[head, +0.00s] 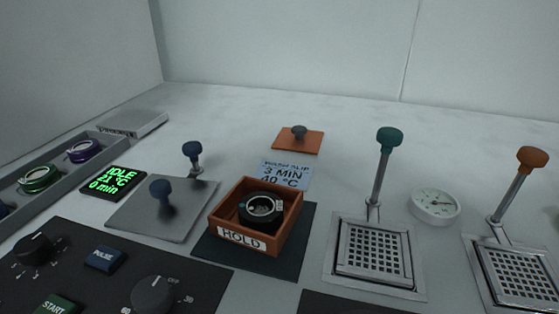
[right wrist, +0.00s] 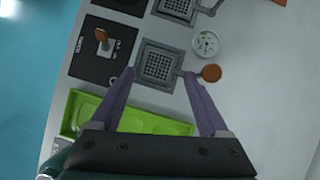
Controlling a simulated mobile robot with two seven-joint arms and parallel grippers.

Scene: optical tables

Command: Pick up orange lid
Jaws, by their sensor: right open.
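The orange lid (head: 298,140) is a flat square plate with a dark round knob on top. It lies flat on the white surface at the back middle in the head view, behind the blue label card. No gripper is near it in that view. My right gripper (right wrist: 160,76) shows in the right wrist view with its two purple fingers wide apart and nothing between them. It is above the area of the metal grate with the orange-knobbed lever. A bit of orange at that view's top right edge is too cut off to identify. My left gripper is out of view.
An open orange box marked HOLD (head: 233,237) holds a dark ring-shaped part. A green-knobbed lever (head: 389,138) and an orange-knobbed lever (head: 532,157) stand upright at right, by a round gauge (head: 435,206). A green tray (right wrist: 150,124) lies below the right gripper.

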